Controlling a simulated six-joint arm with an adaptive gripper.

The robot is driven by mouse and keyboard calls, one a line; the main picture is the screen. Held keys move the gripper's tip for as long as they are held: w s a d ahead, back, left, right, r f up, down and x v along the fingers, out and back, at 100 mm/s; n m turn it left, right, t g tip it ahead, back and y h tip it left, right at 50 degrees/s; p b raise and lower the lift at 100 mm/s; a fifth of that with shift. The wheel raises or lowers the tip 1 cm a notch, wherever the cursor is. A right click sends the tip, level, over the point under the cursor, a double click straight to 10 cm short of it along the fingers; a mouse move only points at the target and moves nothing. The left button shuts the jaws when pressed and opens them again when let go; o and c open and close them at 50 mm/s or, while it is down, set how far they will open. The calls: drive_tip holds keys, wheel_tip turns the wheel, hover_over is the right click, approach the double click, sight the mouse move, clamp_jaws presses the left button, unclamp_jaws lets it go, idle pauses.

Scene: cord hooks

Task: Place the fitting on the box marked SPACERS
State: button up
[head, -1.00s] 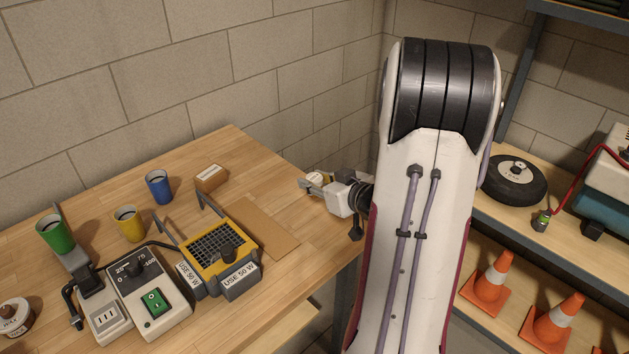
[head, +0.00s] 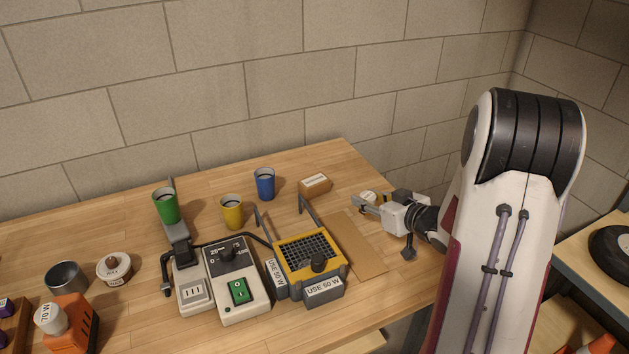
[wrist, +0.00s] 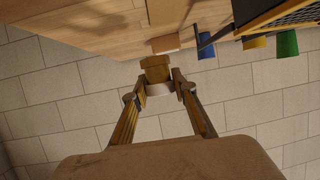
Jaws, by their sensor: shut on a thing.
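My gripper (head: 366,203) is over the right back part of the wooden bench, shut on a small fitting (head: 368,197). In the wrist view the fitting (wrist: 156,68) shows a brass-brown body and a whitish ring between the fingertips (wrist: 160,88). A small brown cardboard box (head: 315,186) with a white label sits at the back of the bench, left of my gripper and apart from it. Its print is too small to read, so I cannot confirm SPACERS. A box also shows just beyond the fitting in the wrist view (wrist: 165,45).
A yellow-topped grille unit (head: 308,255) labelled USE 50 W has upright grey posts near the box. Blue (head: 264,184), yellow (head: 231,211) and green (head: 166,206) cups stand further left. A flat brown board (head: 352,250) lies in front of my gripper.

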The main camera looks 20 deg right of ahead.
drive_tip(key=w+a+r+n+y, duration=0.1)
drive_tip(key=w+a, duration=0.3)
drive_tip(key=w, duration=0.5)
drive_tip(key=w+a+r+n+y, duration=0.1)
drive_tip(key=w+a+r+y, duration=0.15)
drive_tip(key=w, duration=0.55)
wheel_tip(320, 180, up, 3)
drive_tip(key=m+h, duration=0.2)
drive_tip(key=h, duration=0.1)
hover_over(314, 180)
drive_tip(key=shift+f, duration=0.2)
drive_tip(key=shift+f, duration=3.15)
drive_tip(key=shift+f, duration=0.1)
drive_tip(key=shift+f, duration=1.75)
drive_tip(key=shift+f, duration=0.1)
